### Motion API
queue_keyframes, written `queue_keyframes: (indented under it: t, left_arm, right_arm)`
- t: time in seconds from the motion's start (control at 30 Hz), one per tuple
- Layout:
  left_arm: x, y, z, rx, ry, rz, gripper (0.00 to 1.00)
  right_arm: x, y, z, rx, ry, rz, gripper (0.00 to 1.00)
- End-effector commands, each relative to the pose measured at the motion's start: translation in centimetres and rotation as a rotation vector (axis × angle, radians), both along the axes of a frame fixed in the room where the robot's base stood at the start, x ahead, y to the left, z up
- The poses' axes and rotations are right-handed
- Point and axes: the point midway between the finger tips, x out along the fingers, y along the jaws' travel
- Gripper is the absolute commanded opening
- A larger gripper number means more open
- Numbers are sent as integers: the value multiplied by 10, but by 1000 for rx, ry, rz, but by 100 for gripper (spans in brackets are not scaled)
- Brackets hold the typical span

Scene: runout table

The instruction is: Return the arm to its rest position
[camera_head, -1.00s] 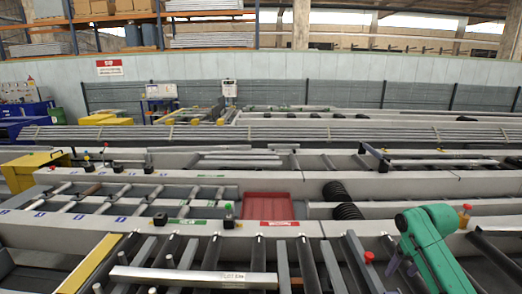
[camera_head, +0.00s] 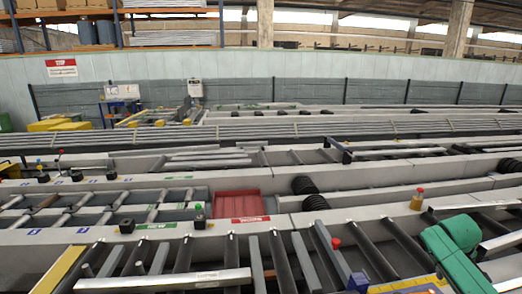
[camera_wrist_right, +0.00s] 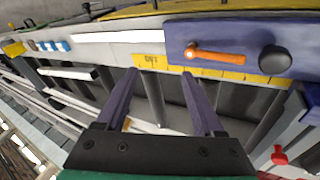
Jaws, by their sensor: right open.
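My right arm, green, shows at the lower right of the head view; its gripper cannot be made out there. In the right wrist view my right gripper (camera_wrist_right: 160,76) has two purple fingers spread wide apart. It is open, with nothing held between the fingertips. Beyond the fingers lie dark rollers and a yellow scale strip (camera_wrist_right: 225,72). My left arm and gripper are not in view.
The roller table (camera_head: 330,218) fills the foreground, with a red tray (camera_head: 236,204) and a loose light bar (camera_head: 165,281). In the wrist view, a purple panel (camera_wrist_right: 235,38) with an orange lever (camera_wrist_right: 215,55) and black knob (camera_wrist_right: 275,60) stands close beyond the fingers.

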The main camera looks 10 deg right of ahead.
Motion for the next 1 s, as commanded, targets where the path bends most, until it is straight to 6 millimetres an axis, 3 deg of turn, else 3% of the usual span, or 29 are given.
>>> queue_keyframes:
  t: [0.03,0.2,0.4,0.57,0.63,0.77,0.87,0.97,1.0]
  left_arm:
    - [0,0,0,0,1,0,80]
    - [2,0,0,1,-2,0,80]
    - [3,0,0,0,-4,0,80]
    - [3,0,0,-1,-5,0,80]
    - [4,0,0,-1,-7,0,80]
    - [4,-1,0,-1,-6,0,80]
    - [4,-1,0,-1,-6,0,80]
    - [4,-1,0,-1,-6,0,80]
    - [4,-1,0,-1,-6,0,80]
  right_arm:
    - [-18,-19,-28,-48,30,2,70]
    - [-92,-87,-104,-264,127,113,70]
    - [-194,-134,-158,-420,286,383,70]
    - [-274,-147,-183,-434,412,624,70]
    - [-272,-115,-219,-368,369,603,70]
    - [-288,-63,-273,-259,340,584,70]
    - [-302,-11,-317,-162,314,570,70]
    - [-315,56,-363,-47,283,550,70]
    - [-321,87,-380,4,268,542,70]
